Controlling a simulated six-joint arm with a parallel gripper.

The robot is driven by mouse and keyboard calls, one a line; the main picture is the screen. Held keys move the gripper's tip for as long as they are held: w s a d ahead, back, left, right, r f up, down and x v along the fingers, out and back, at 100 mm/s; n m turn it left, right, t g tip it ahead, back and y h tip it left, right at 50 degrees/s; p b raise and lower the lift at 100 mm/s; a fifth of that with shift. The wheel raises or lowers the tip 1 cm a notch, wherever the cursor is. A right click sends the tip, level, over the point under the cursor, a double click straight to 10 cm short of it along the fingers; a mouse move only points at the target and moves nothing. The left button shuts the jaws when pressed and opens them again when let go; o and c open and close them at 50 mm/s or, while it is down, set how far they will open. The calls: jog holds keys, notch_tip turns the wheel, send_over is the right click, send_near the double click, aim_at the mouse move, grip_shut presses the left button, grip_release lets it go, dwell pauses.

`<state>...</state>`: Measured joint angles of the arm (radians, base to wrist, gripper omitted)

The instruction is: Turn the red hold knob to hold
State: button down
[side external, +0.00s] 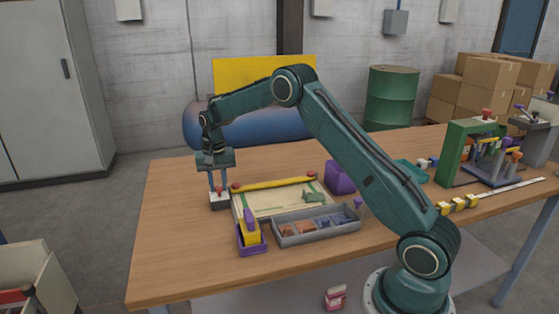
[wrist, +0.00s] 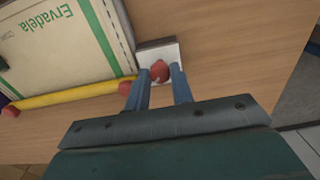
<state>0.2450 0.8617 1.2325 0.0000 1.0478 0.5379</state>
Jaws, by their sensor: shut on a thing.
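The red hold knob (wrist: 159,71) sits on a small block with a pale top (wrist: 166,49) at the left part of the table, and it also shows small in the side view (side external: 219,190). My gripper (side external: 218,188) points straight down over the block. Its two blue fingers (wrist: 160,77) stand one on each side of the knob, shut on it. The fingers cover part of the knob in the side view. No hold marking is readable in either view, so I cannot tell the knob's setting.
A pale sack printed "Ervadela" (wrist: 64,50) lies beside the block, with a red-ended yellow bar (wrist: 70,94) along one edge. A purple holder (side external: 252,248), a grey parts tray (side external: 290,240) and a purple bin (side external: 339,177) stand nearby. Bare wood (side external: 172,220) lies left of the block.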

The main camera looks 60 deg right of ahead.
aim_at(218, 187)
dwell(0.4)
jog(key=c, duration=1.2)
grip_release()
jog(key=shift+r, duration=0.15)
notch_tip(218, 187, up, 14)
jog(key=shift+f, duration=0.2)
jog(key=shift+r, duration=0.1)
